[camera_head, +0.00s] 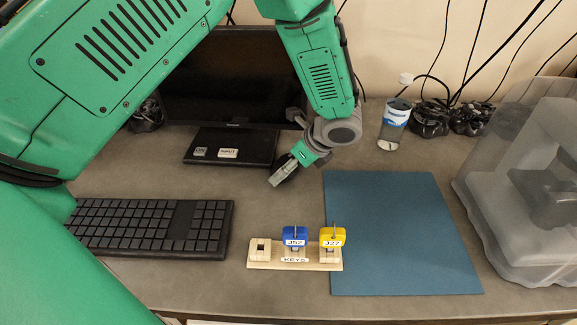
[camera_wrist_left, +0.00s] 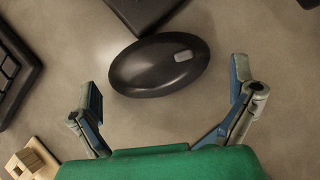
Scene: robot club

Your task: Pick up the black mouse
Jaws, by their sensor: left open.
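The black mouse (camera_wrist_left: 160,65) lies on the grey table in the left wrist view. It is oval, with a small grey wheel near its right end. My left gripper (camera_wrist_left: 168,95) is open, with one finger to the left of the mouse and the other to its right, a little short of it in the picture. The fingers do not appear to touch it. In the head view my left gripper (camera_head: 281,178) hangs over the table, in front of the monitor, and I cannot make out the mouse there. My right gripper is not in view.
The monitor base (camera_head: 232,147) stands just behind. A black keyboard (camera_head: 150,228) is at the left, and a wooden key holder (camera_head: 262,263) with blue and yellow key tags is in front.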

